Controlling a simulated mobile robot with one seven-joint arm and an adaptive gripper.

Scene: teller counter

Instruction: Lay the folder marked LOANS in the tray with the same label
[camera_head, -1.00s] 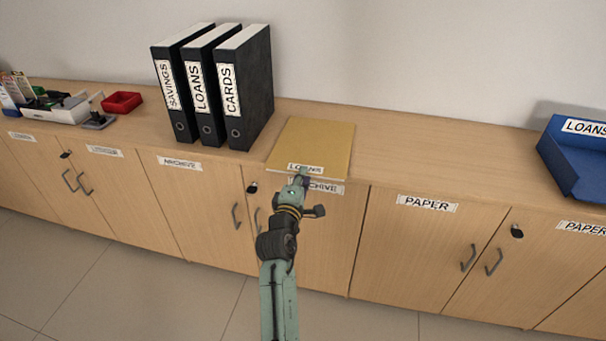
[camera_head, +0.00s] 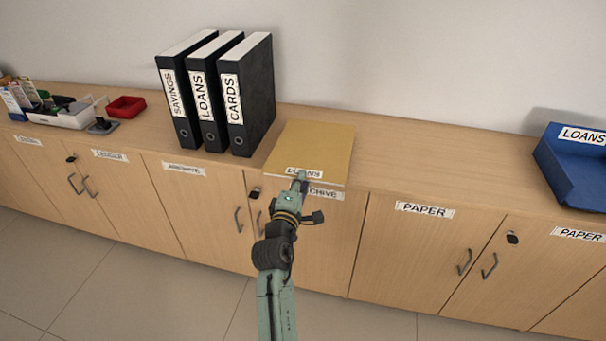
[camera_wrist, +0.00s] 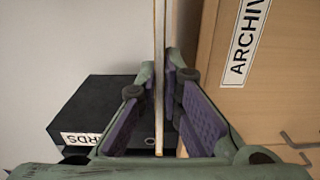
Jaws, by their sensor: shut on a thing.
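The tan folder (camera_head: 312,145) marked LOANS lies flat at the counter's front edge, right of the binders. My gripper (camera_head: 301,177) is at its front edge, over part of the label. In the wrist view the folder (camera_wrist: 159,60) shows edge-on as a thin sheet between the two purple-padded fingers of my gripper (camera_wrist: 160,110), which are shut on it. I cannot tell whether the folder is lifted off the counter. The blue tray (camera_head: 570,178) labelled LOANS stands at the far right of the counter, partly cut off by the picture edge. The part of it in view looks empty.
Black binders marked SAVINGS (camera_head: 180,110), LOANS (camera_head: 208,115) and CARDS (camera_head: 246,110) stand close to the folder's left. A red tray (camera_head: 126,107) and a desk organizer (camera_head: 65,117) are farther left. The counter (camera_head: 440,155) between folder and blue tray is clear.

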